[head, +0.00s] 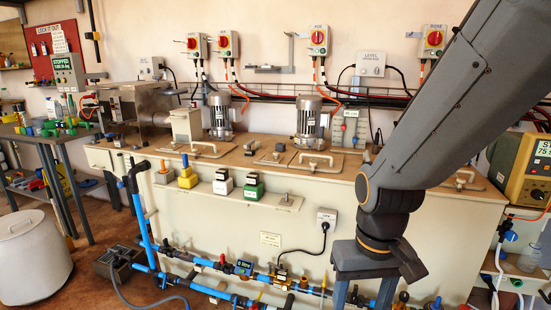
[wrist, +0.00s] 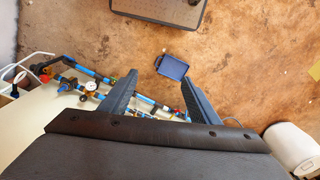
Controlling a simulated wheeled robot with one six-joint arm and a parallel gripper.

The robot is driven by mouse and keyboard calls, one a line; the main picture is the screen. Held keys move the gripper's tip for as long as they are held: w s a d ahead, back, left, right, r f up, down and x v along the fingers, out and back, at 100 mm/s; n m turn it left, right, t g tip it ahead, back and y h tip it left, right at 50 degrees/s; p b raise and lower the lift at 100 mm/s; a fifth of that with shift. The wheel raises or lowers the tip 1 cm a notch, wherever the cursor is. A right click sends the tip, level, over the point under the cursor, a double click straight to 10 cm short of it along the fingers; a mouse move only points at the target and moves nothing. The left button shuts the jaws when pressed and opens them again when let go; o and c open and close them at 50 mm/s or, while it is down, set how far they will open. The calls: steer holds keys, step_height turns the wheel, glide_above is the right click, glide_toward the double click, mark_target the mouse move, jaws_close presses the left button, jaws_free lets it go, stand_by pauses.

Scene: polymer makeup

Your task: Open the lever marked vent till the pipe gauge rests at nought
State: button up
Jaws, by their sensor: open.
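Blue pipes (head: 205,262) with several small valves run low along the front of the cream bench. A red-handled valve (head: 222,261) and a small blue display (head: 244,267) sit on the upper pipe. I cannot read any label marked vent. In the wrist view a round white-faced gauge (wrist: 90,86) sits on the pipework, left of my gripper; its needle is too small to read. A red handle (wrist: 44,78) shows further left. My gripper (wrist: 158,78) is open and empty, apart from the gauge. In the head view my gripper (head: 362,293) hangs in front of the bench, hiding some pipework.
The cream bench (head: 225,210) carries motors and lidded hatches. A white drum (head: 32,258) stands at the left, near a dark floor box (head: 118,262).

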steer(key=shift+m, duration=0.4)
steer(key=d+r+p, duration=0.1)
steer(key=r+p, duration=0.1)
steer(key=s+d+r+p, duration=0.1)
steer(key=d+r+p, duration=0.1)
steer(key=shift+s+d, duration=0.15)
steer(key=shift+d, duration=0.15)
